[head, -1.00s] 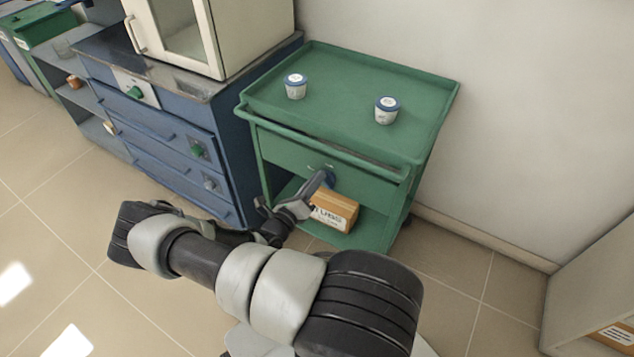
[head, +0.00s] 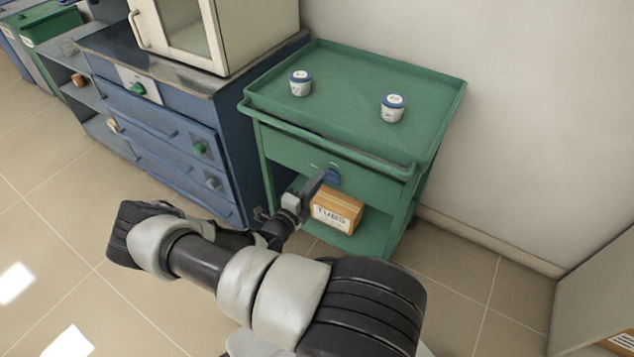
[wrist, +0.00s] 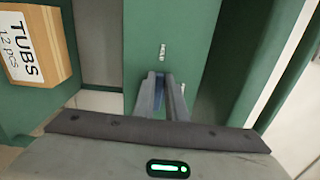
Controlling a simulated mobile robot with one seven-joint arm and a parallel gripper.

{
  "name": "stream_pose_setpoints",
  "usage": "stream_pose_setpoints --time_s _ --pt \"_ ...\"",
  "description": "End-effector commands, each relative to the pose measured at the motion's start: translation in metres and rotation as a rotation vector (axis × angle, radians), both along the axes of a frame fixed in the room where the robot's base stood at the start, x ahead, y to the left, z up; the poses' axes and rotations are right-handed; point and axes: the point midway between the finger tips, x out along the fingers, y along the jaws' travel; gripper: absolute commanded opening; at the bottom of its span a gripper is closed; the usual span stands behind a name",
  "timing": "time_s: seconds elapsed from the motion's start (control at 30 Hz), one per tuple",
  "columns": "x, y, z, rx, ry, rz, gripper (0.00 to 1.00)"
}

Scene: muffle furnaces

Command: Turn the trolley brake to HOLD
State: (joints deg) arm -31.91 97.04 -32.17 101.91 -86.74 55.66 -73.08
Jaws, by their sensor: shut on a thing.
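The trolley brake is a blue knob (head: 333,177) on the front panel of the green trolley (head: 290,148). My gripper (head: 325,178) reaches it from the lower left in the head view. In the wrist view my gripper (wrist: 161,84) has its two grey fingers shut on the blue knob (wrist: 160,92), which is mostly hidden between them. A small white label (wrist: 162,52) sits on the green panel just beyond the fingertips. Its words are too small to read, and I cannot tell which setting the knob points to.
A cardboard box marked TUBS (head: 337,212) stands on the trolley's lower shelf, close to my gripper. A blue drawer cabinet (head: 180,130) stands left of the trolley. Floor in front is clear.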

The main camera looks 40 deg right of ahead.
Motion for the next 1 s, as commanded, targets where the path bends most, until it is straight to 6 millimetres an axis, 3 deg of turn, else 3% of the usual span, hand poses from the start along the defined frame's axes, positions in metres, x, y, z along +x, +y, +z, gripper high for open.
stream_pose_setpoints --time_s 0.63,0.67,0.73,1.0 --pt "-0.0004 -0.0003 -0.0013 -0.018 0.043 0.000 0.00" --pt "-0.0004 -0.0003 -0.0013 -0.018 0.044 -0.001 0.17" --pt "-0.0004 -0.0003 -0.0013 -0.018 0.043 0.000 0.29" --pt "-0.0002 0.0000 -0.0012 -0.017 0.042 0.000 0.30"
